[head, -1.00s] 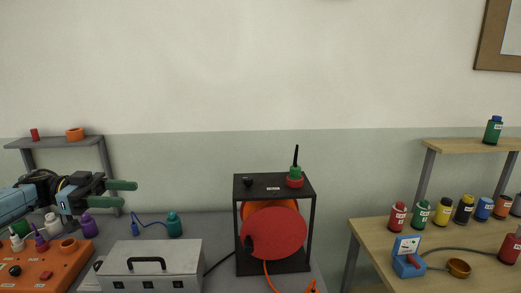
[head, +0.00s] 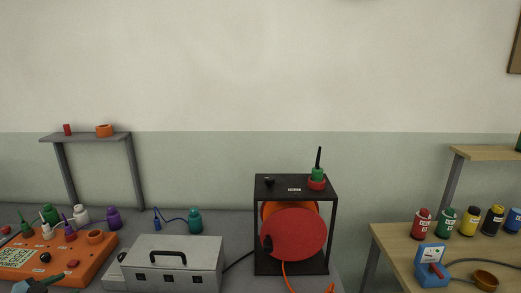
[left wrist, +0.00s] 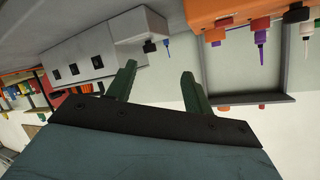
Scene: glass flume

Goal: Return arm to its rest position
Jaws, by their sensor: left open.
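My left gripper (head: 46,281) shows only in part at the bottom left edge of the head view, low in front of the orange panel box. In the left wrist view its two green fingers (left wrist: 159,76) are apart with nothing between them. Most of my left arm is out of the head view. My right arm and gripper are in neither view.
The orange panel box (head: 88,265) with small bottles and the grey metal case (head: 190,256) stand on the left bench. A black frame with a red reel (head: 298,236) is at the middle. A wooden table (head: 395,245) with bottles is at right.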

